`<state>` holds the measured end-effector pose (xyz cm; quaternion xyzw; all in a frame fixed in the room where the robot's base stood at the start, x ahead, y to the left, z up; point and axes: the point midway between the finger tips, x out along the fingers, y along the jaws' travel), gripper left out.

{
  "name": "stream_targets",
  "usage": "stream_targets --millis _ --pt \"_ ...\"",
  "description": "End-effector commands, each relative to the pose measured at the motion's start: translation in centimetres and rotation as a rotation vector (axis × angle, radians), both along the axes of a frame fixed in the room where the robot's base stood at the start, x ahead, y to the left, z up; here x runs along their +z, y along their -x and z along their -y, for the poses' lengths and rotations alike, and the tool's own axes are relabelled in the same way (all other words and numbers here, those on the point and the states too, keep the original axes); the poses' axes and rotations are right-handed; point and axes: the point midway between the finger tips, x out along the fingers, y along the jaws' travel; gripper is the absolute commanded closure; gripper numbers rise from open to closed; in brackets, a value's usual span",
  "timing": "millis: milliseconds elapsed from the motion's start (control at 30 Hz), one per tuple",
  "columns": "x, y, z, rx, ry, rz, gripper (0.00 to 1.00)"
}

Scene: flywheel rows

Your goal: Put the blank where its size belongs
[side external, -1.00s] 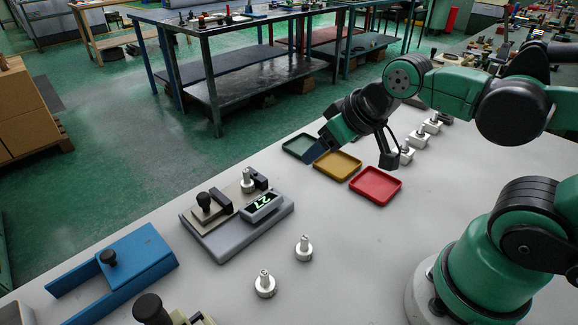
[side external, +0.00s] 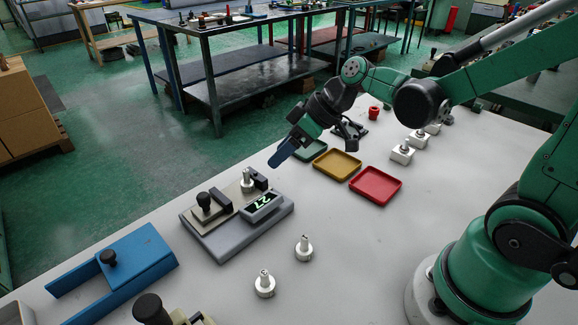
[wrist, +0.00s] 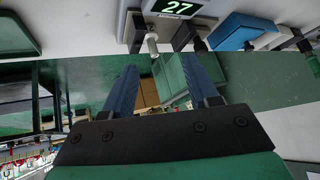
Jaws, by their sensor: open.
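A metal blank (side external: 247,178) stands upright in the grey measuring gauge (side external: 228,238), whose display (side external: 262,206) reads 27. In the wrist view the blank (wrist: 152,42) shows upside down beside the display (wrist: 174,7). My gripper (side external: 282,156) is open and empty, with blue fingers, above and beyond the gauge, apart from the blank. Its fingers (wrist: 163,88) show spread in the wrist view. Three trays lie to the right of the gauge: green (side external: 311,150), yellow (side external: 337,165) and red (side external: 375,186). The green one is partly hidden by my arm.
Two similar metal blanks, one nearer (side external: 264,284) and one farther (side external: 304,248), stand on the grey table. A blue frame (side external: 140,256) with a black knob is at left. White blocks (side external: 402,154) and a red piece (side external: 373,113) stand behind the trays. Table right of the blanks is clear.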

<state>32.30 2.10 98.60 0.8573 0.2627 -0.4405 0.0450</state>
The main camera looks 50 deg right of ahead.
Motion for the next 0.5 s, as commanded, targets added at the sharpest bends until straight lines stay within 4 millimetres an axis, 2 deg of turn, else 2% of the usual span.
stream_targets --millis 33,200,500 --pt "-0.6 -1.0 0.1 0.057 -0.028 0.032 0.47" --pt "-2.5 -3.0 0.2 0.257 -0.112 0.191 0.47" --pt "-4.1 -3.9 0.5 0.418 -0.167 0.397 0.47"
